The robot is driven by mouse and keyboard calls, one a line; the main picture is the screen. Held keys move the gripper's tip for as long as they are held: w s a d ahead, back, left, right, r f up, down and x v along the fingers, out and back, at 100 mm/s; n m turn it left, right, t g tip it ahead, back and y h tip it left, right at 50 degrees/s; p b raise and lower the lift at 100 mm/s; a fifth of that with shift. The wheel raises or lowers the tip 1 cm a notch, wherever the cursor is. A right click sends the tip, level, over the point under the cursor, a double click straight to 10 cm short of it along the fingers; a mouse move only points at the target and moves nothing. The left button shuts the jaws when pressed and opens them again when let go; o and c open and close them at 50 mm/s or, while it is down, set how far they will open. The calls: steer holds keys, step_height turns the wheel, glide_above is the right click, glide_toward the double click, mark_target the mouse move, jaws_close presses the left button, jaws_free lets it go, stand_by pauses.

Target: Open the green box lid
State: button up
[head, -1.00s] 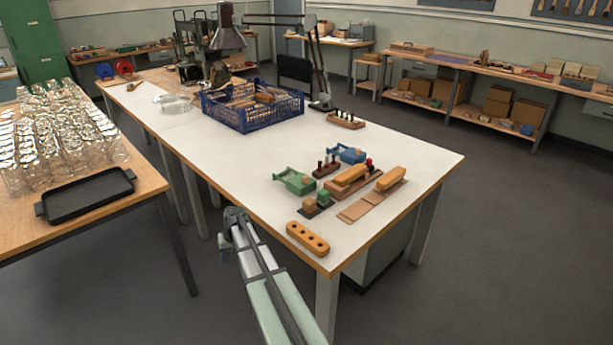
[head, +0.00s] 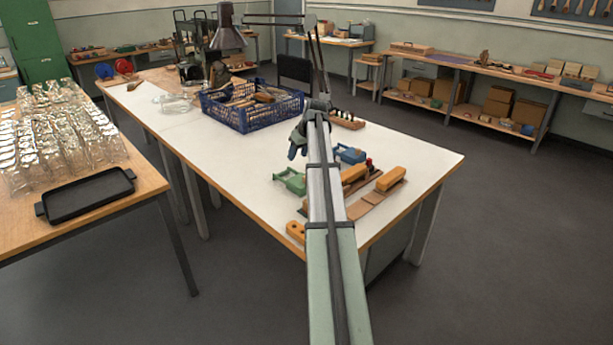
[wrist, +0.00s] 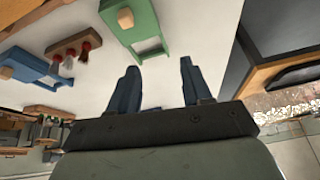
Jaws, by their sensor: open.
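The green box (head: 291,181) sits on the white-topped workbench, left of my forearm in the head view. In the wrist view the green box (wrist: 140,22) lies at the top, with a wooden knob (wrist: 125,18) on its flat top and an open frame at its near end. The lid looks shut, though its edge is hard to make out. My gripper (head: 294,151) is above the bench, apart from the box. In the wrist view its two dark fingers (wrist: 159,65) are spread with nothing between them, below and to the right of the box.
A blue box (head: 350,154) and a wooden block with red-tipped pegs (wrist: 74,48) stand near the green box. A blue crate (head: 222,114) stands farther back. The bench left of the green box is clear.

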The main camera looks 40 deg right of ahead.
steer(key=s+d+n, duration=0.2)
steer(key=s+d, duration=0.3)
steer(key=x, duration=1.3)
steer(key=shift+a, duration=0.25)
steer(key=shift+c, duration=0.4)
steer(key=shift+g, duration=0.3)
jaws_close()
